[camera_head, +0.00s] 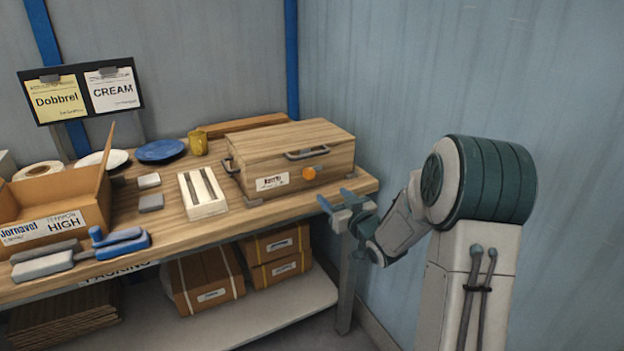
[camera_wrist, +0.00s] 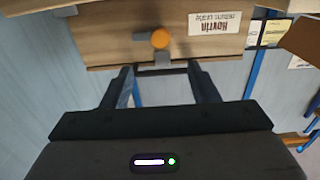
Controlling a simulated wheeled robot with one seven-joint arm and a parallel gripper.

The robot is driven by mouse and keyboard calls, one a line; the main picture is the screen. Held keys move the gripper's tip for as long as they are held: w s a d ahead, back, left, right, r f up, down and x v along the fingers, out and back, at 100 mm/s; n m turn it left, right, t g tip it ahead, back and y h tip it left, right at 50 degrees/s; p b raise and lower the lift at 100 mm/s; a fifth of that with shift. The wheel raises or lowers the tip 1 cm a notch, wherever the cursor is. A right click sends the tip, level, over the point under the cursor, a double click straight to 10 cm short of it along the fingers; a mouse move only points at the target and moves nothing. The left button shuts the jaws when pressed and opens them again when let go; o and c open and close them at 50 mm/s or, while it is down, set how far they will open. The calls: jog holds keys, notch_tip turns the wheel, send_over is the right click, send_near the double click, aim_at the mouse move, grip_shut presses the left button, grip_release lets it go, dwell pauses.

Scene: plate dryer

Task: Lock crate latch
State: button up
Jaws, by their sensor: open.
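The wooden crate (camera_head: 262,158) stands at the right end of the table with its lid down. An orange round latch knob (camera_head: 309,173) sits on its front, right of a white label (camera_head: 271,182). In the wrist view the crate (camera_wrist: 110,45) appears upside down, with the orange knob (camera_wrist: 160,39) near the middle and a grey metal piece beside it. My gripper (camera_head: 338,199) is open and empty, in front of the crate near the table's right edge. In the wrist view its fingers (camera_wrist: 163,78) point toward the crate front, apart from the knob. The latch's exact position is hard to tell.
A grey bar handle (camera_head: 308,153) is on the crate's front above the knob. A white slotted block (camera_head: 202,195), a blue plate (camera_head: 160,150), a yellow cup (camera_head: 198,143) and an open cardboard box (camera_head: 62,196) stand to the left. The wall is close behind.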

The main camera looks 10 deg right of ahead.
aim_at(311, 175)
jog(key=p+x, duration=0.1)
jog(key=x, duration=1.2)
jog(key=shift+c, duration=0.3)
jog(key=shift+f, duration=0.1)
jog(key=c, duration=0.9)
